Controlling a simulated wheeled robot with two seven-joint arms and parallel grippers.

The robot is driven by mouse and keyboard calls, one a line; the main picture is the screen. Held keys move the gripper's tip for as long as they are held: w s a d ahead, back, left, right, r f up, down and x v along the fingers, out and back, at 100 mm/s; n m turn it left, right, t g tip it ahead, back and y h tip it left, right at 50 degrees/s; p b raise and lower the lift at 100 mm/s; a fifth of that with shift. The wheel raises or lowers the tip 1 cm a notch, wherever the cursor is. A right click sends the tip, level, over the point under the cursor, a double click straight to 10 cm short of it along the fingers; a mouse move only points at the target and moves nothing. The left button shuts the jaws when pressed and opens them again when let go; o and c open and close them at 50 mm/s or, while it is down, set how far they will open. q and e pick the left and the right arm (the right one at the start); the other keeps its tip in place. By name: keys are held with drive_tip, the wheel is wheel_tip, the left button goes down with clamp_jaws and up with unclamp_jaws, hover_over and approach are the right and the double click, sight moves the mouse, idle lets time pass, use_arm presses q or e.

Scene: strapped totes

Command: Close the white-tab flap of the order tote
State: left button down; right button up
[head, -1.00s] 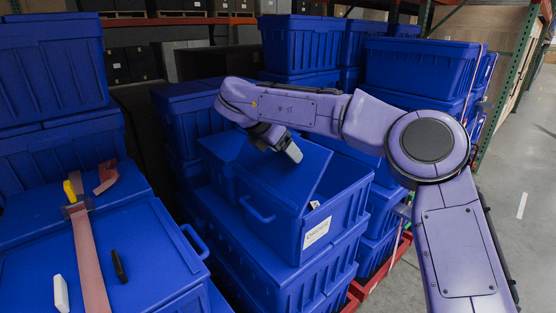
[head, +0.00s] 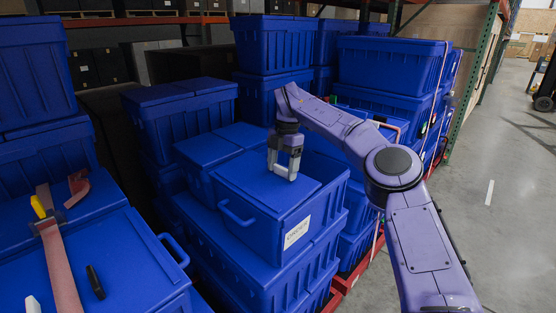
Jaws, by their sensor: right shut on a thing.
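The order tote (head: 248,226) is a blue lidded box with a white ORDER label (head: 297,232), on top of a stack in the middle of the head view. A blue flap (head: 250,183) lies nearly flat across the near left part of its top. The far right part of the top looks open. My right gripper (head: 283,173) points down at the flap, its fingertips at the flap's surface. It is shut on the flap, though the exact hold between the fingers is hard to see. I cannot make out a white tab. My left gripper is out of view.
Blue totes stand close behind and at the right. At the left, a tote lid (head: 125,255) carries a reddish strap (head: 58,262), a yellow piece (head: 38,206) and a black piece (head: 95,282). A red base edge (head: 350,277) shows below right. The floor (head: 500,220) at right is clear.

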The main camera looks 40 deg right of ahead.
drive_tip(key=shift+d+f, duration=0.25)
drive_tip(key=shift+f, duration=0.55)
drive_tip(key=o, duration=1.3)
drive_tip(key=shift+o, duration=1.1)
drive_tip(key=shift+d, duration=0.15)
drive_tip(key=shift+r, duration=0.3)
wheel_tip(320, 180, up, 10)
drive_tip(key=d+p, duration=0.1)
drive_tip(key=p, duration=0.3)
drive_tip(key=shift+d, duration=0.2)
drive_tip(key=shift+w+f, duration=0.1)
